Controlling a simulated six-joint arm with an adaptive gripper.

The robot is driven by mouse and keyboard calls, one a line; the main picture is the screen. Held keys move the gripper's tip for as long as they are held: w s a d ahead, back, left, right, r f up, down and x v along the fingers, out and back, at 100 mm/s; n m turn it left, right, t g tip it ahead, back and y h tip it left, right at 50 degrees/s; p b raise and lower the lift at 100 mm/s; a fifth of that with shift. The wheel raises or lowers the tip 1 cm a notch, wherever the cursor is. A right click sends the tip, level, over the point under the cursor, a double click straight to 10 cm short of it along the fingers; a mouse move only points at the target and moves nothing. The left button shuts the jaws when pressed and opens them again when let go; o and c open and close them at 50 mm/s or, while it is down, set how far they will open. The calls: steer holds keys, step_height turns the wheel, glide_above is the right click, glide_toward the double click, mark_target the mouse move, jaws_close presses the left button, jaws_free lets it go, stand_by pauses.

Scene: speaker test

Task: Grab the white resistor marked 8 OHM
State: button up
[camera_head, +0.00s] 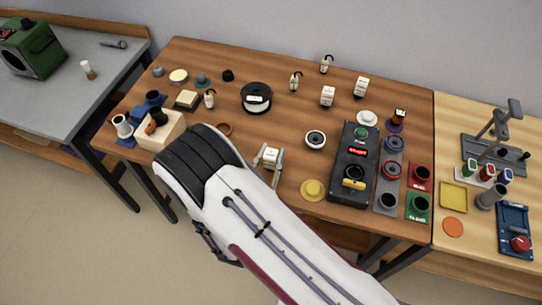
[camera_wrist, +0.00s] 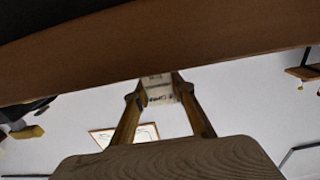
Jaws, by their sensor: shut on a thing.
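A small white block with dark print, a white resistor (camera_head: 270,158), sits between the two fingers of my gripper (camera_head: 269,154) in the head view, over the front middle of the wooden table. My gripper is shut on it. In the wrist view the white resistor (camera_wrist: 158,90) shows between the fingertips, with dark marks on its face too small to read for sure. Two similar white blocks stand farther back: one white resistor (camera_head: 327,96) at the middle and another (camera_head: 361,87) to its right. Their marks are not readable.
A black spool (camera_head: 256,98) lies behind my gripper. A white-rimmed round speaker (camera_head: 315,140) and a yellow disc (camera_head: 313,189) lie to its right, before a black test box (camera_head: 353,165). A wooden block (camera_head: 162,132) stands left. Small parts line the table's back.

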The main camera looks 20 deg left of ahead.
mark_target(271, 152)
steer(key=shift+r, duration=0.1)
steer(key=shift+r, duration=4.85)
